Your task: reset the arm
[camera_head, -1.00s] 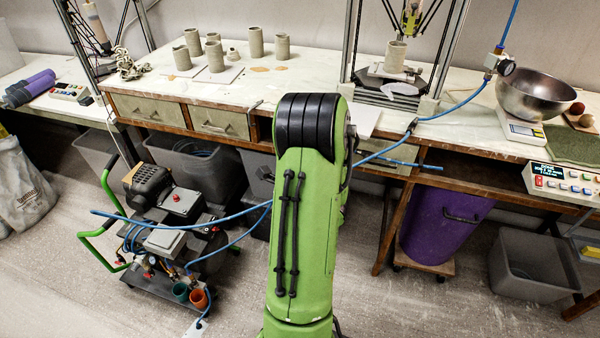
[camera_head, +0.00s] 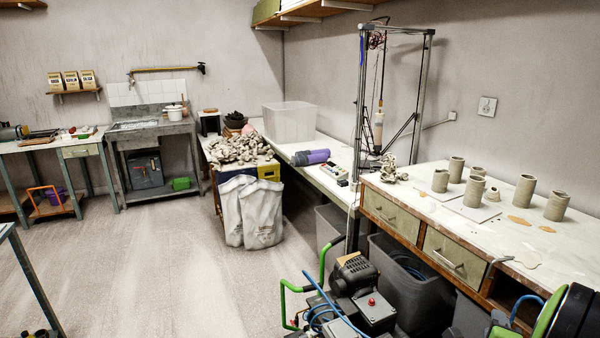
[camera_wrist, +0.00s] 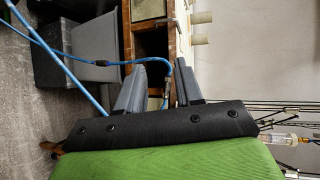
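My arm (camera_head: 572,318) shows only as a black and green link at the lower right corner of the head view. My gripper is out of that view. In the wrist view my gripper (camera_wrist: 160,76) shows its two grey fingers set apart with a gap between them. Nothing is held between the fingers. The wrist picture is turned sideways, with the workbench's wooden front beyond the fingertips. A blue hose (camera_wrist: 100,63) passes behind the fingers.
A workbench (camera_head: 420,205) with several clay cylinders (camera_head: 526,191) runs along the right. A compressor cart (camera_head: 355,282) and grey bins (camera_head: 400,290) stand below it. A grey sack (camera_head: 250,210) leans at a clay-laden table. The floor (camera_head: 170,260) at left centre is clear.

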